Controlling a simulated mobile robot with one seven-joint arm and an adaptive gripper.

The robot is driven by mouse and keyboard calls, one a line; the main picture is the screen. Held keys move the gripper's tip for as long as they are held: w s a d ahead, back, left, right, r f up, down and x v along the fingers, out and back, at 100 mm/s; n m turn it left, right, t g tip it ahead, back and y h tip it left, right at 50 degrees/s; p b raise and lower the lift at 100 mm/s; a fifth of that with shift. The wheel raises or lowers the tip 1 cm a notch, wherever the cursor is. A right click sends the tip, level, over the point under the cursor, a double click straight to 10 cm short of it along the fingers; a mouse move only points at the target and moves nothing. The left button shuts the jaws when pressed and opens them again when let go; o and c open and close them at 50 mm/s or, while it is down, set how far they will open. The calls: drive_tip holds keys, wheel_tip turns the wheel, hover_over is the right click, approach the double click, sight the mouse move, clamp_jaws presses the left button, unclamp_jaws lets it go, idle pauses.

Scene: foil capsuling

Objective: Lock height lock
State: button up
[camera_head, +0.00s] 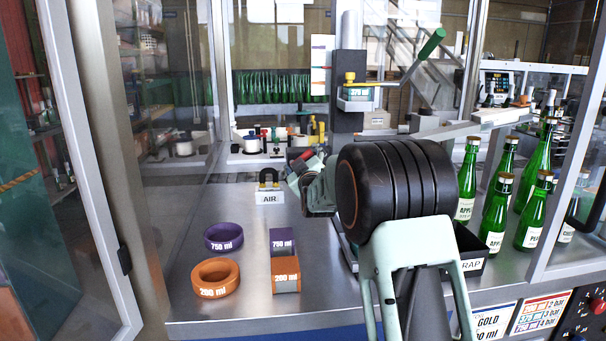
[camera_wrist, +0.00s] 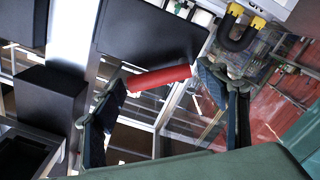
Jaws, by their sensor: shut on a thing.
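A red handle (camera_wrist: 160,78) lies between the fingertips of my gripper (camera_wrist: 162,76) in the wrist view, one end close to each finger. My wrist and arm hide much of this spot. I take the red handle to be the height lock; no label on it shows. Higher on the column are a yellow knob (camera_head: 350,77) and a 370 ml plate (camera_head: 358,94).
A green lever (camera_head: 432,43) sticks out at upper right. An AIR block (camera_head: 269,197) with a black loop stands left of my gripper. Purple (camera_head: 224,237) and orange (camera_head: 215,277) rings lie at front left. Several green bottles (camera_head: 467,180) stand right, near the SCRAP bin (camera_head: 470,265).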

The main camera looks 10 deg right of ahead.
drive_tip(key=n+b, duration=0.2)
drive_tip(key=n, duration=0.1)
drive_tip(key=a+n+b, duration=0.1)
drive_tip(key=shift+a+r+n+b, duration=0.1)
drive_tip(key=shift+r+n+b, duration=0.2)
drive_tip(key=shift+b, duration=0.05)
drive_tip(key=n+b, duration=0.1)
drive_tip(key=n, duration=0.1)
drive_tip(key=a+n+b, duration=0.1)
drive_tip(key=b, duration=0.1)
drive_tip(key=n+b, duration=0.1)
drive_tip(key=n, duration=0.1)
drive_tip(key=shift+a+r+n, duration=0.2)
drive_tip(key=shift+r+n, duration=0.1)
drive_tip(key=shift+r, duration=0.1)
drive_tip(key=o, duration=1.7)
drive_tip(key=shift+c, duration=0.2)
drive_tip(key=shift+o, duration=0.2)
